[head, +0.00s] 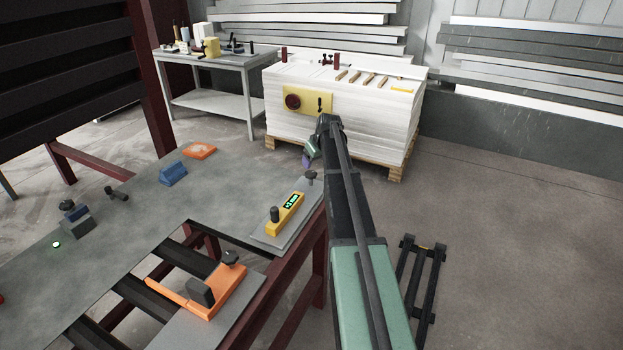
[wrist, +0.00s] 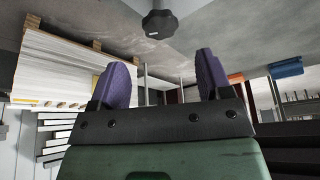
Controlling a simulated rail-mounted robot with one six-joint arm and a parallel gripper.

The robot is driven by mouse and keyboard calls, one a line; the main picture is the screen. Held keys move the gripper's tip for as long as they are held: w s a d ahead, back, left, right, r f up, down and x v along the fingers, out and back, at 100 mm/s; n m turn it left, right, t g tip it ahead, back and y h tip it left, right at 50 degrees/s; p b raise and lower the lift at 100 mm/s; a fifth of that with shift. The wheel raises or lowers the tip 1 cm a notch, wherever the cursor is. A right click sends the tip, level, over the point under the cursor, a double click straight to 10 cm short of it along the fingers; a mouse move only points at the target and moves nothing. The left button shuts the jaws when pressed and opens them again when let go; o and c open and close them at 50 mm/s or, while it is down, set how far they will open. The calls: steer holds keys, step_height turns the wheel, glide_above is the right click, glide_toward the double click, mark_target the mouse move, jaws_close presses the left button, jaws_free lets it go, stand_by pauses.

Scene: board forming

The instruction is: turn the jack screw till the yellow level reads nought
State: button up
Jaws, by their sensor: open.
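The yellow level (head: 280,218) lies on a grey plate (head: 262,238) at the table's right corner in the head view. Its small green display (head: 291,201) is lit, but the digits are too small to read surely. The jack screw (head: 311,176), with a black lobed knob, stands at the plate's far end. The knob (wrist: 159,23) shows at the top middle of the wrist view, beyond the fingers and apart from them. My gripper (head: 307,160) has purple fingers and hangs close by the knob. In the wrist view my gripper (wrist: 163,78) is open and empty.
An orange clamp-like piece (head: 215,290) with a black knob sits nearer on the table. A blue block (head: 173,173) and an orange piece (head: 199,150) lie farther left. A white board stack (head: 350,135) on a pallet stands behind.

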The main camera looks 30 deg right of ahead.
mark_target(311, 173)
steer(key=b+x, duration=0.5)
steer(key=x, duration=0.2)
steer(key=shift+f, duration=0.4)
steer(key=shift+r, duration=0.2)
steer(key=c, duration=0.9)
